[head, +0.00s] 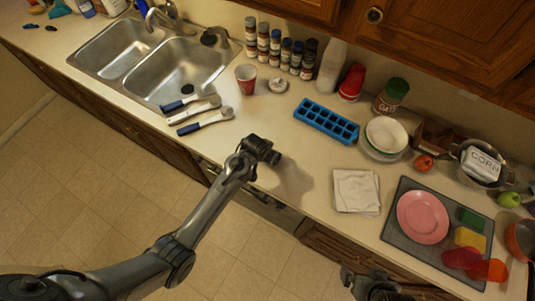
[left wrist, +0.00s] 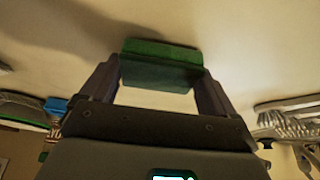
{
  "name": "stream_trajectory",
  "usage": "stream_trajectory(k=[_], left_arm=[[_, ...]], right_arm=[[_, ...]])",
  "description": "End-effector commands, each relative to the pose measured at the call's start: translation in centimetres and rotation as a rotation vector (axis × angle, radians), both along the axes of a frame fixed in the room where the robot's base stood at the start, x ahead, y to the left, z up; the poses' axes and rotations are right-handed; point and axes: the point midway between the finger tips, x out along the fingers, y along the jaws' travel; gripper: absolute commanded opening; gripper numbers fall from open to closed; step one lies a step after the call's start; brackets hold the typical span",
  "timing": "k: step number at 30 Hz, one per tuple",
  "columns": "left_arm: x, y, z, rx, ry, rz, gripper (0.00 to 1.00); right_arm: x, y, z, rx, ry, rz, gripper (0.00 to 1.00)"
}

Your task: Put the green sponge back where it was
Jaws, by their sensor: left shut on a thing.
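My left gripper (head: 268,155) is over the front part of the counter, right of the brushes. In the left wrist view it is shut on a green sponge (left wrist: 160,66), which sits between the fingertips; the counter surface shows behind it. This sponge is hidden behind the gripper in the head view. Another green block (head: 473,219), like a sponge, lies on the grey mat (head: 400,232) at the right, by a yellow sponge (head: 469,238) and a pink plate (head: 422,217). My right gripper (head: 362,284) is at the bottom edge; its jaw opening is unclear.
Several brushes (head: 205,121) lie by the sink (head: 160,70). A red cup (head: 246,79), a blue ice tray (head: 326,121), stacked bowls (head: 385,137) and folded white cloths (head: 356,190) stand further right. The counter between the brushes and cloths is clear.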

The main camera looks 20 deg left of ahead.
Motion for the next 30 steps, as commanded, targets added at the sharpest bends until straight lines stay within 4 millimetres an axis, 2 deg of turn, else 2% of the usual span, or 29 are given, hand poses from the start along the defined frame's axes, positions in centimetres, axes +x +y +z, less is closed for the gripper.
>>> stream_trajectory(k=[13, 14, 16, 23, 30], left_arm=[[0.0, 0.0, -0.6, 0.000, -0.001, 0.000, 0.65], [0.0, 0.0, -0.7, 0.000, -0.001, 0.000, 0.91], [0.0, 0.0, -0.6, 0.000, -0.001, 0.000, 1.00], [0.0, 0.0, -0.5, 0.000, -0.001, 0.000, 1.00], [-0.5, 0.0, 1.1, -0.001, -0.004, 0.000, 1.00]], right_arm=[[0.0, 0.2, 0.0, 0.008, 0.000, -0.006, 1.00], [0.0, 0.2, 0.0, 0.008, 0.000, -0.006, 1.00], [0.0, 0.2, 0.0, 0.009, 0.000, -0.006, 1.00], [0.0, 0.2, 0.0, 0.009, 0.000, -0.006, 1.00], [0.0, 0.2, 0.0, 0.008, 0.000, -0.006, 1.00]])
